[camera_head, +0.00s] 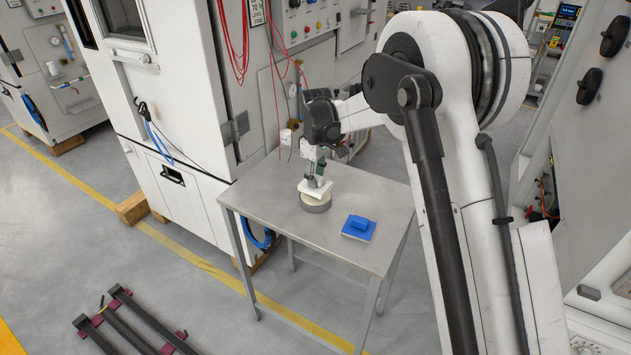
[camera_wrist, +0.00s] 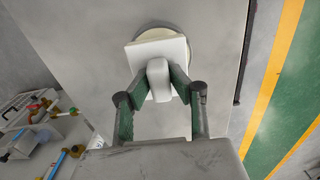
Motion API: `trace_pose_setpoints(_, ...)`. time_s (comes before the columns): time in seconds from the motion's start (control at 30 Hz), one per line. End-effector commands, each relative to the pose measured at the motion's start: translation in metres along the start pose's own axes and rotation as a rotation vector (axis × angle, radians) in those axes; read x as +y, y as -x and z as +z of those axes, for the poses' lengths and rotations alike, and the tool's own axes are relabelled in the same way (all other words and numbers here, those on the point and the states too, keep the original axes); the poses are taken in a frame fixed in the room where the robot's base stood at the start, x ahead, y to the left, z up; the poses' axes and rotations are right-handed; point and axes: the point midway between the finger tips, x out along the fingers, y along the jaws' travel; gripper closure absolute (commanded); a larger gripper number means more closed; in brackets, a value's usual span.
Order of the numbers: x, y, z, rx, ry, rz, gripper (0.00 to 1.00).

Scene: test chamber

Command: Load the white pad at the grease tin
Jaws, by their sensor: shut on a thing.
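My gripper (camera_wrist: 159,82) is shut on the handle of the white pad (camera_wrist: 178,46). In the head view the white pad (camera_head: 315,188) is at the grease tin (camera_head: 316,204), a round grey tin with a pale top on the metal table. The pad's square plate overlaps the tin from above. I cannot tell whether it touches the grease. In the wrist view the pad hides most of the tin (camera_wrist: 153,33), and only its far rim shows.
The table's left and front parts are bare. A tall white cabinet (camera_head: 190,100) stands behind the table. Dark rails (camera_head: 130,325) lie on the floor.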

Motion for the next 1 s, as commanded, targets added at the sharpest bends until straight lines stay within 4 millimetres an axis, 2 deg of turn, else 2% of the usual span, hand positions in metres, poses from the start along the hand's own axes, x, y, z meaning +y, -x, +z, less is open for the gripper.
trace_pose_setpoints(0.57, 0.000, 0.040, 0.000, 0.000, 0.000, 0.000, 1.00)
trace_pose_setpoints(1.0, 0.000, 0.042, 0.000, 0.000, 0.000, 0.000, 1.00)
